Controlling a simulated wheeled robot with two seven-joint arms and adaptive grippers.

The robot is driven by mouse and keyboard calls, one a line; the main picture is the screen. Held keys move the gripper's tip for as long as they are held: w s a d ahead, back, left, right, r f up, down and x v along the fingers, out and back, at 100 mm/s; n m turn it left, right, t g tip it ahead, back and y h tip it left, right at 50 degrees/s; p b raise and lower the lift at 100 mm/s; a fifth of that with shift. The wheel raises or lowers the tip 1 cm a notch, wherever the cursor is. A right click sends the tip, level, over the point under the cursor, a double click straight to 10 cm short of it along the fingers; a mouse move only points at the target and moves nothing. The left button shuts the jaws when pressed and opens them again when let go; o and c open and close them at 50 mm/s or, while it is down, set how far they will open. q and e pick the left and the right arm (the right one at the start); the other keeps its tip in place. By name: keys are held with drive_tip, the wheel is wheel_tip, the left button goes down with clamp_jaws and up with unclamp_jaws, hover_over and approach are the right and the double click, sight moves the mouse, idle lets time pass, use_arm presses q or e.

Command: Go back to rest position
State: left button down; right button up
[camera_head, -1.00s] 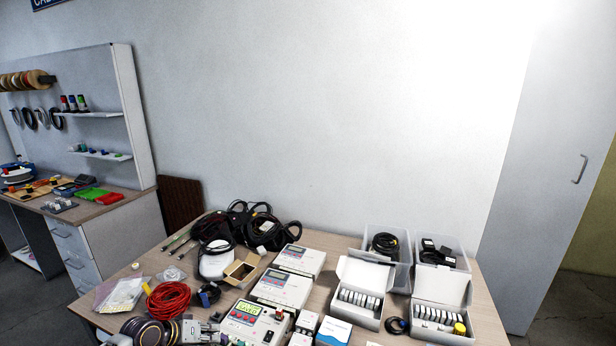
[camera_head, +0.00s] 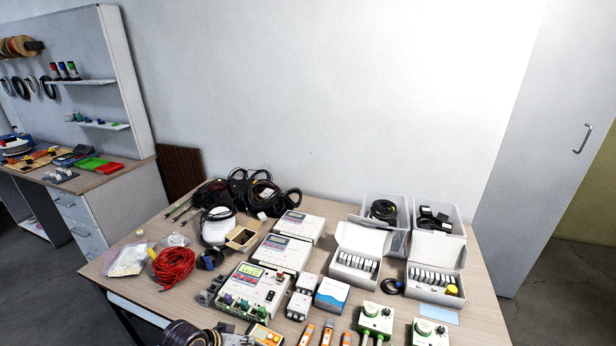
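My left arm shows at the bottom edge, left of the middle, as a dark banded wrist. The grey metal of my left gripper (camera_head: 236,339) is just right of it, low over the table's front near an orange-and-white device. The frame's edge cuts it off, so its fingers and any hold are hidden. My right gripper is not in view.
The wooden table (camera_head: 130,225) holds a red cable coil (camera_head: 172,267), a meter with a green display (camera_head: 250,288), open white boxes (camera_head: 358,255), clear bins (camera_head: 384,215), and green-and-white devices (camera_head: 376,318). A grey cabinet (camera_head: 520,160) stands at right.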

use_arm(q)
drive_tip(key=s+a+r+n+g+y, duration=0.1)
drive_tip(key=s+a+r+y, duration=0.15)
drive_tip(key=s, duration=0.45)
drive_tip(key=s+a+r+y, duration=0.2)
drive_tip(key=s+a, duration=0.1)
drive_tip(key=s, duration=0.3)
wheel_tip(320, 180, down, 34)
drive_tip(key=s+r+g, duration=0.1)
drive_tip(key=s+g, duration=0.1)
drive_tip(key=s, duration=0.1)
drive_tip(key=s+a+f, duration=0.2)
drive_tip(key=s+f, duration=0.8)
drive_tip(key=s, duration=0.1)
drive_tip(key=s+a+f+g, duration=0.1)
drive_tip(key=s+a+f, duration=0.1)
drive_tip(key=s+f, duration=0.8)
drive_tip(key=shift+s+f, duration=0.15)
drive_tip(key=shift+s, duration=0.45)
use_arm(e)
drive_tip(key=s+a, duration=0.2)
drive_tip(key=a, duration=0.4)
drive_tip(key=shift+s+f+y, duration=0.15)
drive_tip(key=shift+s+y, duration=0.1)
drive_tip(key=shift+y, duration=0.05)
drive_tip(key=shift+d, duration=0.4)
use_arm(q)
drive_tip(key=shift+d, duration=0.1)
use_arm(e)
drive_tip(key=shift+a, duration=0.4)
